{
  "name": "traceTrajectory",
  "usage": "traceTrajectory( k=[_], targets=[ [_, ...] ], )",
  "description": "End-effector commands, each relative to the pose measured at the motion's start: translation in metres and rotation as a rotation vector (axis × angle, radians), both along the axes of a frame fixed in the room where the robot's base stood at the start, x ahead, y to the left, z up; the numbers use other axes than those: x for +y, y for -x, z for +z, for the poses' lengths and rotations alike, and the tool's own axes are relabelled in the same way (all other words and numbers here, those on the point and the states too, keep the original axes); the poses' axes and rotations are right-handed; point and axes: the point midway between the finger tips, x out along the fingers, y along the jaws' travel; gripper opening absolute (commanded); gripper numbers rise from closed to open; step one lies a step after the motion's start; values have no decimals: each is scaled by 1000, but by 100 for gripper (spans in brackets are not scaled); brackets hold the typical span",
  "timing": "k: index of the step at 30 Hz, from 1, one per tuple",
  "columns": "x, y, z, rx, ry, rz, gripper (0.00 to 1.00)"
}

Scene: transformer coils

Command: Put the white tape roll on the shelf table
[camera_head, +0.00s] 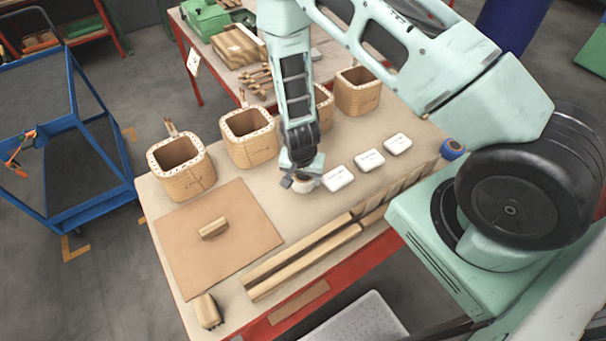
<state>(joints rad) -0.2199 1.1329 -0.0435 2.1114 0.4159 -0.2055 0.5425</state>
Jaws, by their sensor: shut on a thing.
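My gripper (300,178) is over the middle of the near table and shut on the white tape roll (306,187), a small pale ring mostly hidden beneath the fingers. I cannot tell whether the roll touches the tabletop. The near table (236,284) has a beige top and a red frame. Another red-framed table (189,50) stands behind it, holding a green machine and wooden parts. I cannot tell which surface is the shelf table.
Several wooden coils, one of them here (181,167), stand along the table's back. White boxes (370,160) sit right of my gripper. A brown board (217,255) and wooden bars (300,262) lie in front. A blue tape roll (452,149) is at the right edge. A blue cart (78,120) stands left.

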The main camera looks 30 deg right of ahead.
Motion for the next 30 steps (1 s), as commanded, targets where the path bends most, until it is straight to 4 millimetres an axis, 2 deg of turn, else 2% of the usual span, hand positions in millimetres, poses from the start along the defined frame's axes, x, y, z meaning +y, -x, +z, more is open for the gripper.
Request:
traceTrajectory(
  k=[12,13,23,26,30],
  targets=[
    [0,0,-6,-1,0,0,35],
    [0,0,-5,-1,0,0,73],
    [0,0,-3,-1,0,0,73],
    [1,0,2,-2,1,1,73],
    [3,1,18,-5,1,1,73]
  ],
)
